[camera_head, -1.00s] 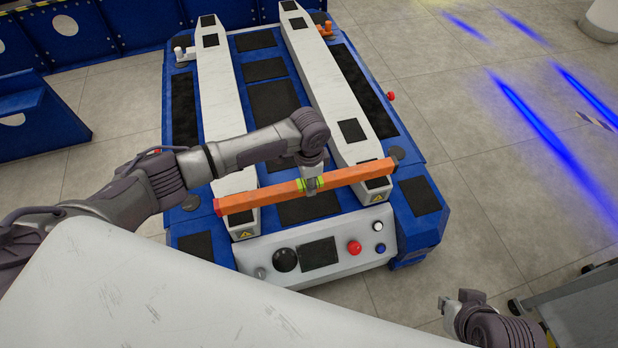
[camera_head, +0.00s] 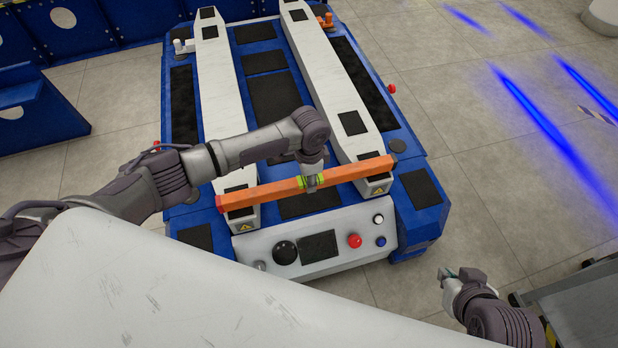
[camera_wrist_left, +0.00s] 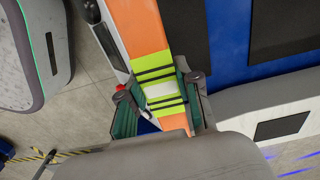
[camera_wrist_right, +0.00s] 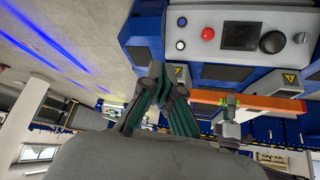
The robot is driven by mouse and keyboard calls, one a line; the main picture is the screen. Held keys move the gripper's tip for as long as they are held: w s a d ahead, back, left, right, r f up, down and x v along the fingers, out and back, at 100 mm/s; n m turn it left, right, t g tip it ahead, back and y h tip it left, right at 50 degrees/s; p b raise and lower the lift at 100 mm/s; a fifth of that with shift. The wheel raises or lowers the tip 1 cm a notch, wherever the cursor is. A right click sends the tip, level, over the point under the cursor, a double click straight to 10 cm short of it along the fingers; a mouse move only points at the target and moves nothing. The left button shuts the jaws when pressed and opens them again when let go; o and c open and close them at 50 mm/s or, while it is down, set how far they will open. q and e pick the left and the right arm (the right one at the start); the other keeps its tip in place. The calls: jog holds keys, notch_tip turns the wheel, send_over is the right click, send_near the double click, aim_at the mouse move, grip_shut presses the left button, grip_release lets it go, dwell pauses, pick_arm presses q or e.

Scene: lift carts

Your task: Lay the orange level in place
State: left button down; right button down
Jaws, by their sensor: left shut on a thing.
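The orange level (camera_head: 265,194) is a long orange bar with a red left end and a yellow-green middle section. My left gripper (camera_head: 310,181) is shut on its middle. The left wrist view shows the fingers (camera_wrist_left: 160,100) on both sides of the yellow-green section (camera_wrist_left: 157,85). The level spans crosswise over the front ends of two white rails (camera_head: 224,100) (camera_head: 335,80) on the blue lift cart (camera_head: 425,215). I cannot tell whether it touches them. My right gripper (camera_head: 458,273) is empty, off the cart's front right corner; its finger gap is unclear.
The cart's front panel (camera_head: 270,235) has a red button (camera_head: 354,240) and a dark screen. A grey cart (camera_head: 585,305) stands at the lower right. A blue structure (camera_head: 40,105) stands at the left. Floor right of the lift cart is clear.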

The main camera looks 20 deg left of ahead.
pick_arm(q)
jog(key=shift+f, duration=0.4)
pick_arm(e)
jog(key=shift+w+a+r, duration=0.1)
jog(key=shift+w, duration=0.15)
pick_arm(q)
jog(key=shift+f, duration=0.2)
pick_arm(e)
jog(key=shift+w+a+r+t, duration=0.1)
jog(key=shift+w+t, duration=0.1)
jog(key=shift+t, duration=0.1)
pick_arm(q)
jog(key=c, duration=0.7)
grip_release()
pick_arm(e)
jog(key=shift+w, duration=0.1)
pick_arm(q)
notch_tip(320, 180, up, 12)
